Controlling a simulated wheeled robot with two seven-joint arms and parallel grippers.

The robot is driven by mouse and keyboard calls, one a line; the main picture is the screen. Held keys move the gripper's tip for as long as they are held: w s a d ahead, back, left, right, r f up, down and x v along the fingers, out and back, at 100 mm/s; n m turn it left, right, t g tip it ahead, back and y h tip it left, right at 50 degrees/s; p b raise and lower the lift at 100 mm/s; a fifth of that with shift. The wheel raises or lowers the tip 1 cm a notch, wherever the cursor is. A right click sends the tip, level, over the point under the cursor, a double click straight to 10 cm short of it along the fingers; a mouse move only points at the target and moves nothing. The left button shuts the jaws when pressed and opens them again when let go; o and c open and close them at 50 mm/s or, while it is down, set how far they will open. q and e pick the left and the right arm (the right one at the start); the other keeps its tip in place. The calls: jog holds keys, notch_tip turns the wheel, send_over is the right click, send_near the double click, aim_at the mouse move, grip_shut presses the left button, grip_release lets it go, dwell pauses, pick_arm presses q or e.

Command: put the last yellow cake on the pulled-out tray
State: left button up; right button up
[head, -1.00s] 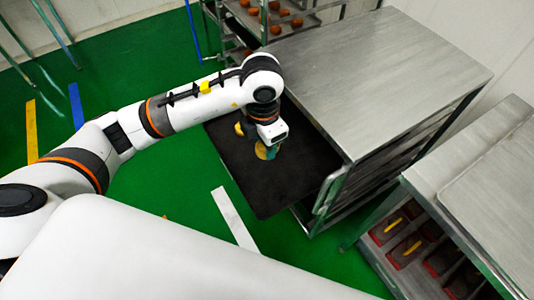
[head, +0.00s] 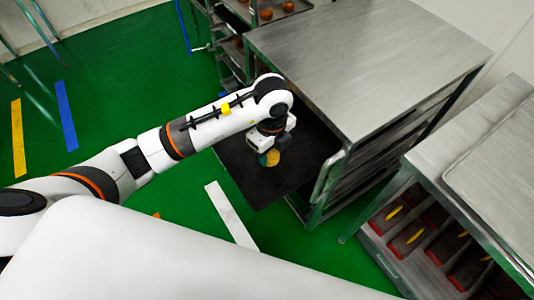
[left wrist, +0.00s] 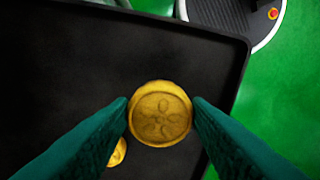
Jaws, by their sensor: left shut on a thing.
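A round yellow cake (left wrist: 160,113) with a flower-like pattern on its top is between the two green fingers of my left gripper (left wrist: 160,106), which is shut on it. The same cake (head: 273,158) shows in the head view below the wrist, over the pulled-out tray (head: 262,192). The tray is flat and black, and its rim shows in the left wrist view (left wrist: 190,32). Whether the held cake touches the tray I cannot tell. A second yellow cake (left wrist: 118,153) is on the tray, partly hidden by the left finger. My right gripper is not in view.
The tray juts from a steel rack (head: 370,60) with a flat top and a handle at its near corner. A rack (head: 270,12) with orange-brown items stands behind. A steel cabinet (head: 450,190) with red-edged trays is at the right. Green floor lies open at the left.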

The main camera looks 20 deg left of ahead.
aim_at(270, 172)
pick_arm(q)
notch_tip(270, 172, down, 7)
jog(key=shift+r, duration=0.15)
dwell(0.4)
jog(key=shift+f, duration=0.2)
jog(key=o, duration=1)
jog(key=shift+r, duration=0.1)
